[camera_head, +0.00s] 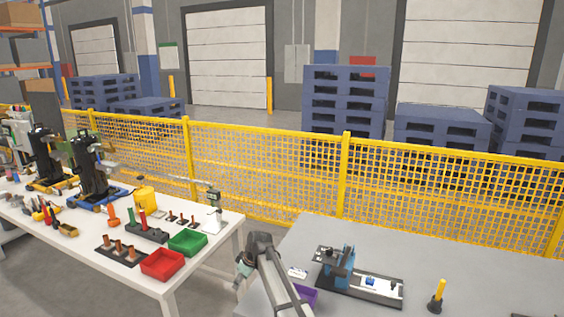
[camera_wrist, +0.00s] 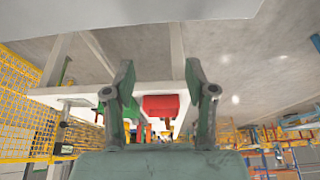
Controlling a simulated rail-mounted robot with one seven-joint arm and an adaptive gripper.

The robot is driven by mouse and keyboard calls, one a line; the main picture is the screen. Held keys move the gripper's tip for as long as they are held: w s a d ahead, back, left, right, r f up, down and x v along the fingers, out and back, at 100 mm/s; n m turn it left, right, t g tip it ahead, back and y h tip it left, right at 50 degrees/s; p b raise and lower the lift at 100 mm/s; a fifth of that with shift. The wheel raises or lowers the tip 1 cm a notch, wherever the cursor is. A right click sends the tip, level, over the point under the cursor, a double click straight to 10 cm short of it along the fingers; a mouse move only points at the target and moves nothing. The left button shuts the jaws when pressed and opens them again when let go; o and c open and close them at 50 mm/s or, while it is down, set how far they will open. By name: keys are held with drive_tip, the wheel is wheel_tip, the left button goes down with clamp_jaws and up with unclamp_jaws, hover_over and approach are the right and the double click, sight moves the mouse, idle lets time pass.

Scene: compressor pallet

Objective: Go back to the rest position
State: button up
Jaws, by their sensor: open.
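My gripper (camera_wrist: 160,88) is open, with its two fingers spread apart and nothing held between them in the wrist view. That view appears upside down, with the floor at the top. A red bin (camera_wrist: 160,106) shows beyond the fingers, apart from them. In the head view my arm rises at the bottom centre, and its greenish end (camera_head: 245,266) is at the gap between the white table (camera_head: 228,222) and the grey table (camera_head: 430,256). The fingers are too small to make out there.
The white table carries a red bin (camera_head: 162,264), a green bin (camera_head: 188,243) and several tools. The grey table holds a purple bin (camera_head: 305,295), a blue fixture (camera_head: 345,268) and a yellow peg (camera_head: 437,292). A yellow mesh fence (camera_head: 265,170) runs behind both.

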drive_tip(key=s+a+f+m+y+b, duration=0.1)
drive_tip(key=s+a+f+m, duration=0.1)
drive_tip(key=s+a+f, duration=0.95)
drive_tip(key=s+d+f+m+g+h, duration=0.1)
drive_tip(key=s+d+f+m+h, duration=0.15)
drive_tip(key=s+d+f, duration=0.6)
drive_tip(key=s+d+f+m+g+h+b, duration=0.1)
drive_tip(key=s+d+f+m+h, duration=0.3)
drive_tip(key=d, duration=1)
drive_tip(key=s+d+f+m+g+y, duration=0.1)
drive_tip(key=s+d+f, duration=0.2)
drive_tip(key=s+d, duration=0.7)
drive_tip(key=s+d+f+m+g, duration=0.1)
drive_tip(key=s+d+f+g, duration=0.1)
drive_tip(key=s, duration=0.7)
drive_tip(key=s+d+f+m+g, duration=0.1)
drive_tip(key=s+d, duration=0.4)
drive_tip(key=s, duration=0.5)
drive_tip(key=s+d+f+m+g, duration=0.1)
drive_tip(key=s+d+f+g, duration=0.1)
drive_tip(key=s, duration=0.7)
drive_tip(key=shift+s+d+f+m+g+p, duration=0.25)
drive_tip(key=shift+d+f+m+g+p, duration=0.25)
drive_tip(key=shift+d, duration=0.65)
